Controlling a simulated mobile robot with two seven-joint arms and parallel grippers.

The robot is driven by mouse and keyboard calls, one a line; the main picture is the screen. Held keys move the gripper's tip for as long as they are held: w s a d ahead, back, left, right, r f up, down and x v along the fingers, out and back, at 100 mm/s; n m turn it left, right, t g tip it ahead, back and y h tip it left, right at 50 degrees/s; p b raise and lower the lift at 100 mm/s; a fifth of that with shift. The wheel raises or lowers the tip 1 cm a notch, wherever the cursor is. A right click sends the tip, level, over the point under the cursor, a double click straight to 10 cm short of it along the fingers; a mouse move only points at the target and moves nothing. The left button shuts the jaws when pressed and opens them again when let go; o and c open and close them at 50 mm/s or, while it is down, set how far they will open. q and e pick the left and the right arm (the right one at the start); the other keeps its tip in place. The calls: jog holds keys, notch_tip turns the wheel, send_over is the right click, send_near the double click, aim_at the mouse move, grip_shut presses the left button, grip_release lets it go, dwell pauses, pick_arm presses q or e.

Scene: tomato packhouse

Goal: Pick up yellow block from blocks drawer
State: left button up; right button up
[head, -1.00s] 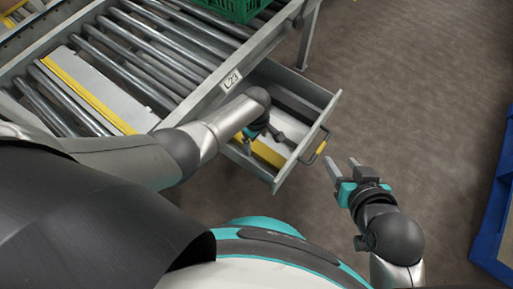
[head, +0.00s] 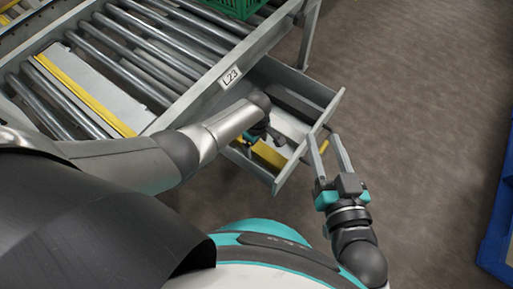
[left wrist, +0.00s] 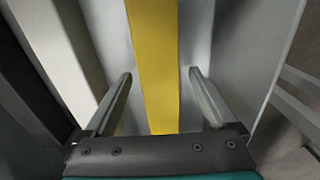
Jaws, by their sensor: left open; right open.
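The open drawer (head: 335,106) under the conveyor holds a long yellow block (head: 240,150), partly hidden by my left arm in the head view. In the left wrist view the yellow block (left wrist: 153,65) runs lengthwise between the two spread fingers of my left gripper (left wrist: 160,76), with gaps on both sides. In the head view my left gripper (head: 268,138) is over the drawer, open and empty. My right gripper (head: 324,140) is open at the drawer front, its fingers on either side of the yellow handle (head: 324,145); contact cannot be told.
A white block (left wrist: 55,45) and a dark block (left wrist: 20,75) lie left of the yellow one in the wrist view. The roller conveyor (head: 150,50), labelled L23 (head: 231,77), stands above the drawer. A green crate (head: 235,8) is on it.

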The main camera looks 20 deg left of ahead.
pick_arm(q)
jog(key=shift+f, duration=0.4)
jog(key=shift+c, duration=0.3)
grip_shut()
dwell(0.4)
